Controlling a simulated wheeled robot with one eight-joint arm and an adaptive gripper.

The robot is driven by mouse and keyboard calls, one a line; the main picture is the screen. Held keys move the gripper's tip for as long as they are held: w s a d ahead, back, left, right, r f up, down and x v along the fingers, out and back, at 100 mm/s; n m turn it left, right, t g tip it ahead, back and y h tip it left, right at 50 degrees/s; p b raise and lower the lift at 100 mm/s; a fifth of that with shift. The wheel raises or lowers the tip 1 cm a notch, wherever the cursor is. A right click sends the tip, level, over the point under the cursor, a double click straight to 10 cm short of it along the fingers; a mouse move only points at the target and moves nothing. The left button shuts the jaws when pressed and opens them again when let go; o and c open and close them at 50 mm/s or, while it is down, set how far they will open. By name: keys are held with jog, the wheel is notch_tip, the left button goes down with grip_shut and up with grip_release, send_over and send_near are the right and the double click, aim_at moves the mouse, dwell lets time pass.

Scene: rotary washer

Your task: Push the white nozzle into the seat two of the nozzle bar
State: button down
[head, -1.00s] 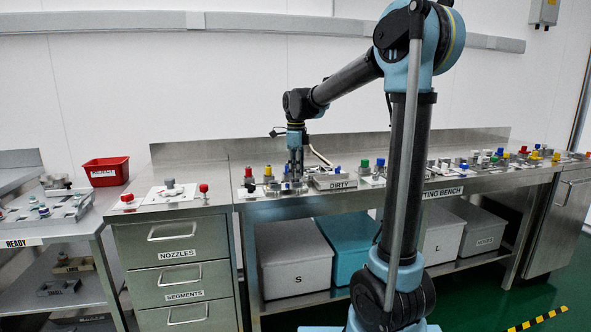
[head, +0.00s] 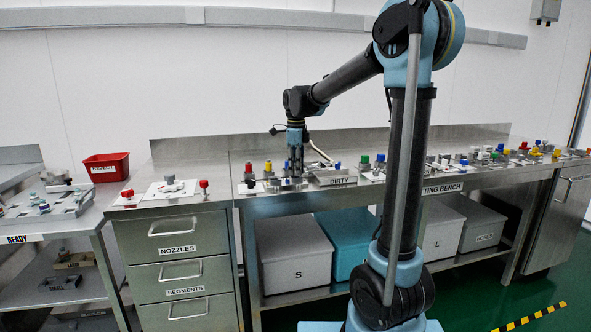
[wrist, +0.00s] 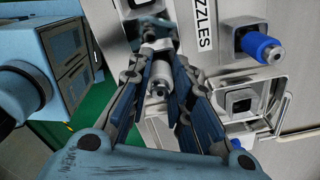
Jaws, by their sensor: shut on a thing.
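In the wrist view, my gripper (wrist: 158,98) has its dark blue fingers closed around a pale, white-grey cylindrical nozzle (wrist: 160,76). The nozzle's far end is partly hidden, so I cannot tell how far it sits in a seat. In the head view, my gripper (head: 295,174) points down over the left part of the bench, low among small metal fixtures; the nozzle cannot be made out there. I cannot clearly tell the nozzle bar or its seat two from the surrounding metal parts.
A blue-capped part (wrist: 260,48) stands right of the held nozzle, near a square metal fitting (wrist: 240,103). The DIRTY-labelled block (head: 334,177) is close right of my gripper. Coloured parts line the bench. The red bin (head: 106,167) stands farther left.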

jog(key=shift+f, duration=0.15)
jog(key=c, duration=1.4)
grip_release()
jog(key=shift+o, duration=0.2)
